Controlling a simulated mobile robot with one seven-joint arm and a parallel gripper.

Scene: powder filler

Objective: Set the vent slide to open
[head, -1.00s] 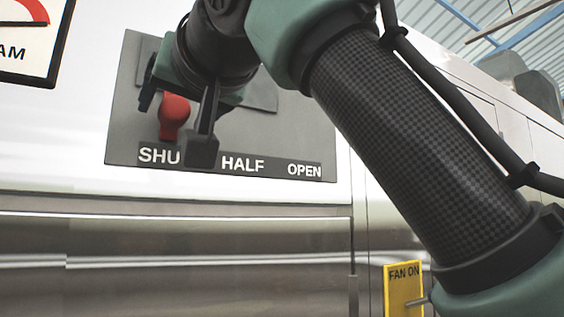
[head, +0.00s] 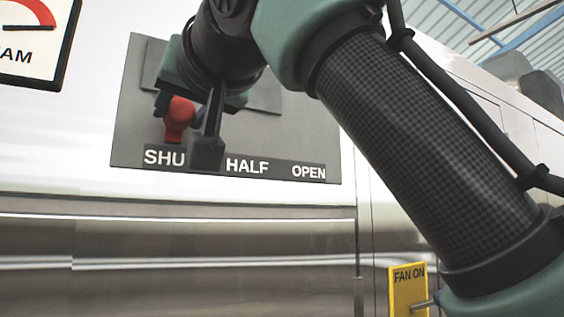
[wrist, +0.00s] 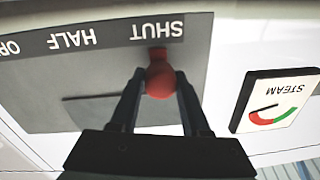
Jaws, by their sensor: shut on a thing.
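The vent slide's red knob (head: 179,116) stands out from a grey plate (head: 300,130) on the machine front. It is at the SHUT end, above that word. The words HALF and OPEN run to its right on a dark strip (head: 280,169). My gripper (head: 180,108) is shut on the red knob, one finger on each side. In the wrist view, which shows the panel upside down, the knob (wrist: 160,80) sits between the two dark fingertips, beneath the word SHUT. My wrist hides part of the plate and the slot in the head view.
A steam gauge (head: 30,40) is left of the plate, and it also shows in the wrist view (wrist: 277,101). A yellow FAN ON plate (head: 407,290) with a small lever is low on the right. The plate right of the knob looks clear toward OPEN.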

